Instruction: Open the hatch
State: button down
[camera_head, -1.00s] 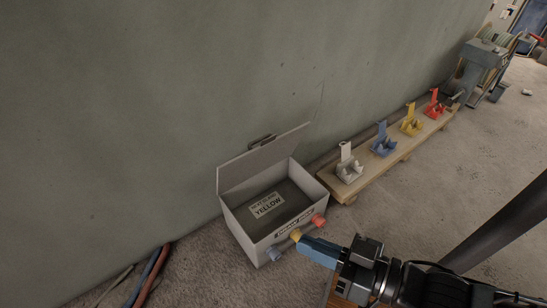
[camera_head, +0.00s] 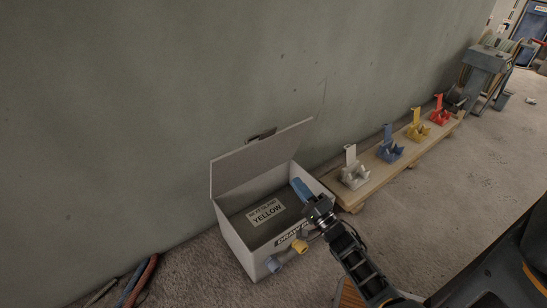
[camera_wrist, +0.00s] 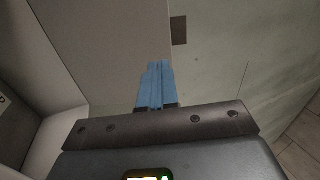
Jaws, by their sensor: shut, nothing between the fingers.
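The hatch is the pale lid (camera_head: 258,158) of a grey box on the floor. It stands raised and tilted back toward the wall. The box (camera_head: 232,240) is open, and a label reading "YELLOW" (camera_head: 267,212) shows inside. My gripper (camera_head: 297,184) has blue fingers, shut and empty, over the right side of the box, close to the lid's right end. In the wrist view the fingers (camera_wrist: 157,68) point at the lid's inner face (camera_wrist: 100,35) near its edge. I cannot tell if they touch it.
A blue plug (camera_head: 274,264) and a yellow plug (camera_head: 299,246) stick out of the box front. A wooden plank (camera_head: 352,198) with several coloured holders lies at the right. The wall (camera_head: 120,100) is close behind. Cables (camera_head: 138,285) lie at the lower left.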

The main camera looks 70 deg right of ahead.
aim_at(268, 140)
jog(key=shift+m, duration=0.4)
jog(key=b+x, duration=0.1)
jog(key=x, duration=0.3)
jog(key=b+x, duration=0.1)
jog(key=x, duration=0.9)
jog(key=shift+d+f+b, duration=0.2)
jog(key=shift+d+b, duration=0.2)
jog(key=shift+d, duration=0.15)
jog(key=shift+w+d+r+p, duration=0.15)
jog(key=shift+w+r+p, duration=0.25)
jog(key=shift+p, duration=0.35)
jog(key=shift+w+d+r+g+p, duration=0.4)
jog(key=shift+w+r+p, duration=0.1)
jog(key=shift+p, duration=0.75)
jog(key=p, duration=0.1)
jog(key=w+d+p, duration=0.1)
jog(key=shift+w+r+g+y+p, duration=0.25)
jog(key=shift+w+g+y+p, duration=0.05)
jog(key=shift+g+p, duration=0.1)
jog(key=shift+w+d+f, duration=0.1)
jog(key=shift+w+f, duration=0.05)
jog(key=shift+w, duration=0.1)
